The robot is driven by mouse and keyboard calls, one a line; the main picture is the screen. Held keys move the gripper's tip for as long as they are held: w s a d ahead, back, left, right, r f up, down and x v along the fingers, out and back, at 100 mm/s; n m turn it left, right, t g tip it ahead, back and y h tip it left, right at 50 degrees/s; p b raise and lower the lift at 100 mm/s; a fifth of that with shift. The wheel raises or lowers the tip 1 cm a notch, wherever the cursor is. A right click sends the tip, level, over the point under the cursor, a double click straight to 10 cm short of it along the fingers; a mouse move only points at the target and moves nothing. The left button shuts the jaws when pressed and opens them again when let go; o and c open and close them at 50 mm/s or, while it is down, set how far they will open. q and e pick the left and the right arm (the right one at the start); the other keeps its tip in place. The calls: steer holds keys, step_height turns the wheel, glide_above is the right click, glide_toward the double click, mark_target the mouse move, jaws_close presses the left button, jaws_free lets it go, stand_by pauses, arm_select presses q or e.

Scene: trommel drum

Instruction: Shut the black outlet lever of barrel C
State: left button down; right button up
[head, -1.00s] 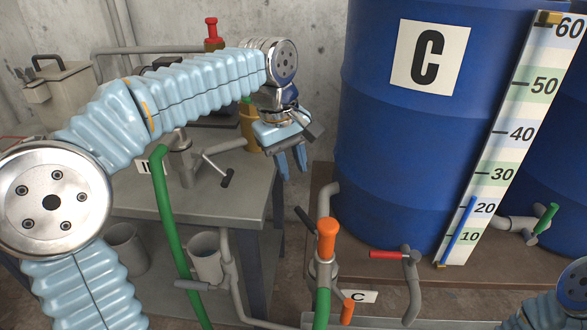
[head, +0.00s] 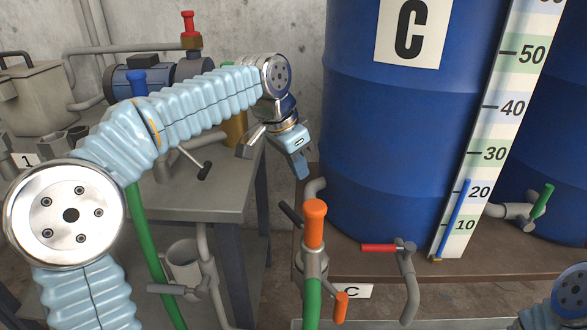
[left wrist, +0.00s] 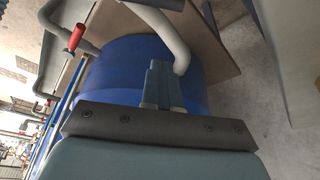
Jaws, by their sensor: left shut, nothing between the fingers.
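Barrel C (head: 390,140) is the large blue drum with a white C label (head: 411,28). A grey outlet pipe (head: 315,188) leaves its lower left side. The black lever (head: 291,213) sits on this pipe, slanting up to the left beside an orange upright handle (head: 315,222). My left gripper (head: 302,170) is shut and empty, pointing down just above the pipe, apart from the lever. In the left wrist view its closed fingers (left wrist: 161,85) show before the blue barrel (left wrist: 120,68) and the curved pipe (left wrist: 172,40). My right gripper is out of view.
A red-handled tap (head: 380,248) stands right of the orange handle, near a level scale (head: 480,160). A small orange lever (head: 341,306) and green hose (head: 313,300) are below. A grey bench (head: 200,208) with another black-handled valve (head: 204,171) stands left.

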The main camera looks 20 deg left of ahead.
mark_target(287, 205)
arm_select(q)
step_height(287, 205, down, 7)
steer(key=s+a+b, duration=0.1)
steer(key=shift+s+b, duration=0.2)
steer(key=shift+b, duration=0.2)
steer(key=shift+s+a, duration=0.4)
steer(key=shift+a, duration=0.05)
